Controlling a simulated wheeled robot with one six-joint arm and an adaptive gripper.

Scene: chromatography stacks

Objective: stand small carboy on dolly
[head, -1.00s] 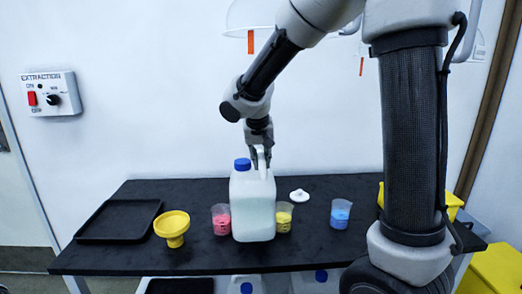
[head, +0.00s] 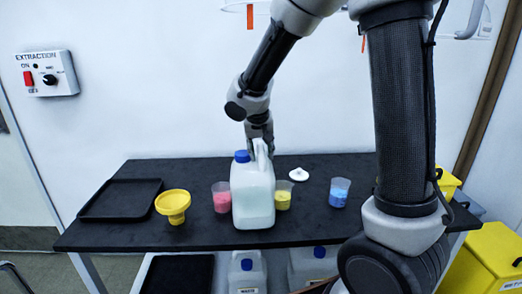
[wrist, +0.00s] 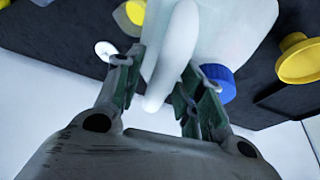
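The small carboy (head: 252,198) is a whitish jug with a blue cap (head: 242,156) and a looped top handle (head: 261,152). It stands upright on the black bench. My gripper (head: 261,143) is at the top of the handle, its fingertips partly hidden there. In the wrist view my gripper (wrist: 160,88) is open, with one finger on each side of the white handle (wrist: 172,55); a small gap shows at the left finger. The blue cap (wrist: 219,80) is behind the right finger. I cannot clearly identify a dolly; a black flat tray-like thing (head: 178,274) is below the bench.
A pink beaker (head: 221,200) and a yellow beaker (head: 283,197) stand close on either side of the carboy. A yellow funnel (head: 173,204), black tray (head: 122,199), white lid (head: 298,174) and blue beaker (head: 339,192) share the bench (head: 330,228). Larger carboys (head: 247,275) stand below.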

